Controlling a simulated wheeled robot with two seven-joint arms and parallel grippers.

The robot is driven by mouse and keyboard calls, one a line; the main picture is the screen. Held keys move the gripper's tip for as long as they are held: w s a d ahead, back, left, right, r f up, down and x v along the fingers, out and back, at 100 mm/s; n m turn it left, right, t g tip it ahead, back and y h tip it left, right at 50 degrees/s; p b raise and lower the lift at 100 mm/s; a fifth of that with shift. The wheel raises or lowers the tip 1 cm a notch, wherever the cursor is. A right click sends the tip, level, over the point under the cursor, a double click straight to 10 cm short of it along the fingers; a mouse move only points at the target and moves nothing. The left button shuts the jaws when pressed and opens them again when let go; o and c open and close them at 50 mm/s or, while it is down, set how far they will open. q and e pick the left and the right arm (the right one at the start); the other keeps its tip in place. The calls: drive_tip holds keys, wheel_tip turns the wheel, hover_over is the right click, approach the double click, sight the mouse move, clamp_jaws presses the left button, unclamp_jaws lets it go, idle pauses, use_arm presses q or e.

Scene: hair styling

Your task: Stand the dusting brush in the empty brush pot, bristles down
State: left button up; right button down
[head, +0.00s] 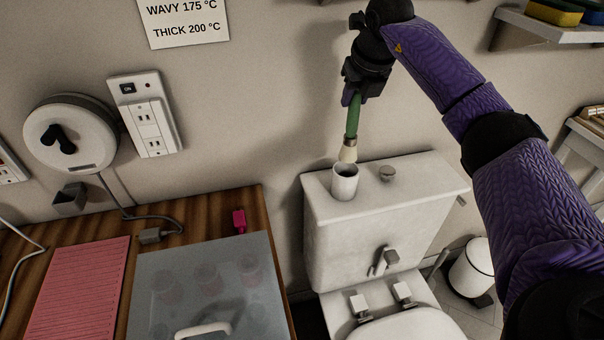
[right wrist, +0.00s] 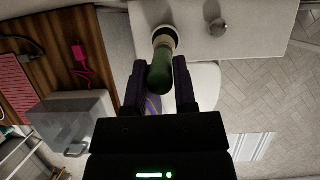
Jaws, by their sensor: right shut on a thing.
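The dusting brush (head: 352,121) has a green handle and pale bristles. It hangs nearly upright, bristles down, from my right gripper (head: 358,88), which is shut on its handle. The white brush pot (head: 345,184) stands upright on the toilet cistern lid. The bristle tips are just above the pot's mouth in the head view; whether they touch or overlap the rim is hard to tell. In the right wrist view the green handle (right wrist: 159,72) shows between the fingers, with the pot (right wrist: 163,32) around the bristle end behind it. My left gripper is not in view.
The cistern (head: 400,190) also carries a round flush button (head: 387,173) right of the pot. A wooden counter (head: 190,215) to the left holds a pink mat (head: 80,285), a clear lidded box (head: 215,280) and a pink plug (head: 239,220). A white bin (head: 473,268) stands at right.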

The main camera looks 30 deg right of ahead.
sight(352, 136)
wheel_tip(352, 136, down, 4)
drive_tip(key=shift+w+d+f+b, duration=0.1)
drive_tip(key=shift+f+b, duration=0.05)
drive_tip(key=shift+b, duration=0.7)
wheel_tip(352, 136, down, 6)
drive_tip(key=shift+r+b, duration=0.2)
drive_tip(key=shift+b, duration=0.75)
drive_tip(key=shift+f, duration=0.1)
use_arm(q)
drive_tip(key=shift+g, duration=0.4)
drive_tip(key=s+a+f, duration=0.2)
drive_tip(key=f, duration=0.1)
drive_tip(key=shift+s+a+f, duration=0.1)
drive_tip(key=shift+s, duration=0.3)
use_arm(e)
drive_tip(key=shift+c, duration=2)
unclamp_jaws()
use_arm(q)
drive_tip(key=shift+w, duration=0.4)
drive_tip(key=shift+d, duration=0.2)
